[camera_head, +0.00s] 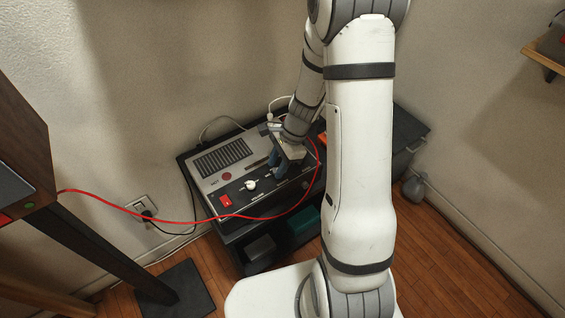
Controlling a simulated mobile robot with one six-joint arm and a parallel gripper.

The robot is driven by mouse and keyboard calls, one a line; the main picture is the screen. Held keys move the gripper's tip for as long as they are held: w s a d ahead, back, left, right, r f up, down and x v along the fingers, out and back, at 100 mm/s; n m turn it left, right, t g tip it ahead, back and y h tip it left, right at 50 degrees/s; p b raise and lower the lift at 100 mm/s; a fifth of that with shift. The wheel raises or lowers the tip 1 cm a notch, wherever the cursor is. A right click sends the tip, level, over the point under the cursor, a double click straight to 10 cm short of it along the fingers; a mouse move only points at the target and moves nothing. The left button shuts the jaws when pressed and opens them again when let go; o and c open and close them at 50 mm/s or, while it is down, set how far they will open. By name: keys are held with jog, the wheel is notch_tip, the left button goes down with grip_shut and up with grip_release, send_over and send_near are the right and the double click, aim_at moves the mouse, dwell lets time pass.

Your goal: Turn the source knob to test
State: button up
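A grey panel device (205,171) with a dark control strip stands on a dark cart, below and left of my arm. A white knob (250,185) shows near the middle of its front strip, with small marks around it too small to read. I cannot tell whether this is the source knob or where it points. My gripper (278,168) reaches down over the right part of the panel, its dark blue-grey fingers right of the white knob. The fingers hide the panel beneath them, and whether they are open, shut or touching a control is not clear.
A red switch (225,200) sits at the panel's left front. A red cable (180,222) loops from the left cabinet (22,150) across the panel's front to its right side. Bins (260,247) fill the cart's lower shelf. A wall shelf (545,55) is at upper right.

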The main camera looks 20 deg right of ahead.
jog(key=shift+o, duration=0.4)
jog(key=shift+s, duration=0.1)
jog(key=p+v, duration=0.1)
jog(key=v, duration=0.6)
jog(key=shift+d+r, duration=0.2)
jog(key=shift+r, duration=0.1)
jog(key=s+r+n+t+h+p, duration=0.1)
jog(key=s+r+n+h+p, duration=0.1)
jog(key=s+r+n, duration=0.5)
jog(key=s+a+r+n+t+h+p, duration=0.1)
jog(key=s+r+n+p, duration=0.4)
jog(key=r, duration=1.1)
jog(key=s+n+t+h, duration=0.1)
jog(key=s+n, duration=0.2)
jog(key=n, duration=0.1)
jog(key=shift+s+a, duration=0.25)
jog(key=shift+a, duration=0.05)
jog(key=shift+s, duration=0.1)
jog(key=shift+c, duration=0.5)
